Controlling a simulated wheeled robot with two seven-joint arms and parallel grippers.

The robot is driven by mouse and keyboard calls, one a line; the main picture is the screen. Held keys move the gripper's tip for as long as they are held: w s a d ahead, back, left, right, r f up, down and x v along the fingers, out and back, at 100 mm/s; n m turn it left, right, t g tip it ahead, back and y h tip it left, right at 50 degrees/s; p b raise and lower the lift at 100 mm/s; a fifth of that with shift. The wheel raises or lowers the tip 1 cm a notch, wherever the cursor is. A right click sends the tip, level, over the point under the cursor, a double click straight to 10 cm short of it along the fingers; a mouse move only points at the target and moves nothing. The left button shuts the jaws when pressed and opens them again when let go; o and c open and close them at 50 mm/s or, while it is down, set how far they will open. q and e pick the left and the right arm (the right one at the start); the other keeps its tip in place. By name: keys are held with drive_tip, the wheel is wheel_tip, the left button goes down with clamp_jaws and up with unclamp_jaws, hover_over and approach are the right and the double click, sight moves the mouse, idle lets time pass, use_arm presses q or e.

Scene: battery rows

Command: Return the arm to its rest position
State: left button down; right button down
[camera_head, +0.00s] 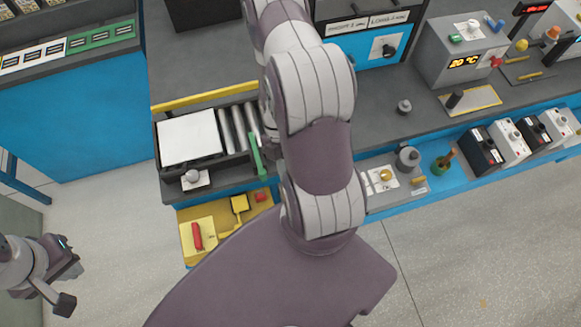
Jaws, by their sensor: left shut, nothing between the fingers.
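My left gripper (64,300) is at the lower left edge, low over the pale floor, apart from the bench. Its fingers are shut and it holds nothing. My other arm, pale grey and mauve, reaches up through the middle of the view across the bench (375,130). It runs out at the top edge, so its gripper is out of view. This arm hides part of the bench and its front edge.
A roller tray with a white plate (190,137) stands left of the middle arm. A yellow panel with a red handle (197,236) is below it. A grey temperature box (462,48) and several battery-like blocks (510,142) are at right. The floor at lower left is clear.

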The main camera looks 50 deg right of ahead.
use_arm(q)
drive_tip(key=shift+r, duration=0.3)
use_arm(e)
drive_tip(key=shift+w+r, duration=0.2)
drive_tip(key=shift+r, duration=0.25)
use_arm(q)
drive_tip(key=shift+d, duration=0.1)
use_arm(e)
drive_tip(key=shift+d, duration=0.1)
